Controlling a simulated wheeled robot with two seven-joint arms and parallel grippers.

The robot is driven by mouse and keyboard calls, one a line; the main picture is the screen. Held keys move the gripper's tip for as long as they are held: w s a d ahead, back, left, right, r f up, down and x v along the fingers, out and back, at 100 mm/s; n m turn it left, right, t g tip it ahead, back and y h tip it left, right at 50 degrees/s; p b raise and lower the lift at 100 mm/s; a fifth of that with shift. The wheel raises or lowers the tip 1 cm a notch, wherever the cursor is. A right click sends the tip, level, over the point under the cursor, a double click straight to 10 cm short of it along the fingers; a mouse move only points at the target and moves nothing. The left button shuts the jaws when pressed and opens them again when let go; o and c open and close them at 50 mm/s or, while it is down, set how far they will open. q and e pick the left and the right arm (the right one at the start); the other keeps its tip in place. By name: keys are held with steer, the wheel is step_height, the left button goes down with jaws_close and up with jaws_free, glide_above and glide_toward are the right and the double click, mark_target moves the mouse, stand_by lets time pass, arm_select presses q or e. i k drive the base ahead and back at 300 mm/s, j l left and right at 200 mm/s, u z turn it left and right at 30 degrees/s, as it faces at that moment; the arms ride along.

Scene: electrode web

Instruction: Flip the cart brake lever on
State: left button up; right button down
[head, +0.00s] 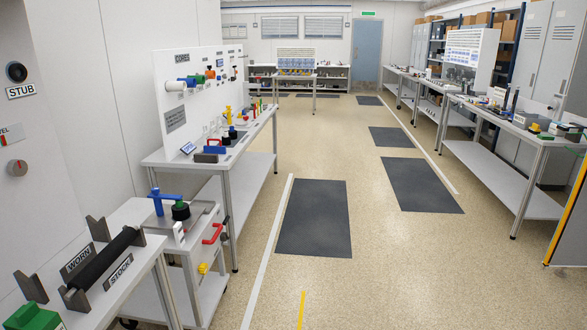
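A small grey cart (158,229) stands at the lower left, between two benches. On its top are a blue T-shaped handle (163,199) and a black round part with a green top (180,211). A red handle (213,234) sticks out from the cart's right side. A small yellow piece (203,268) sits lower on that side. No label shows which of these is the brake lever, and its on or off position cannot be told. Neither of my grippers is in view.
A bench with a black roller (104,257) on holders, marked WORN and STOCK, is at the near left. A bench with a white peg panel (198,95) stands beyond the cart. The aisle with dark floor mats (315,217) is clear. More benches line the right.

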mark_target(225, 221)
steer(key=i+u, duration=0.1)
steer(key=i, duration=0.6)
steer(key=i+l+u, duration=0.1)
steer(key=i, duration=0.6)
steer(key=i+l+u, duration=0.25)
steer(key=i+u, duration=0.25)
steer(key=i+l+u, duration=0.45)
steer(key=i, duration=0.15)
steer(key=i+l+u, duration=0.5)
steer(key=k+l, duration=0.1)
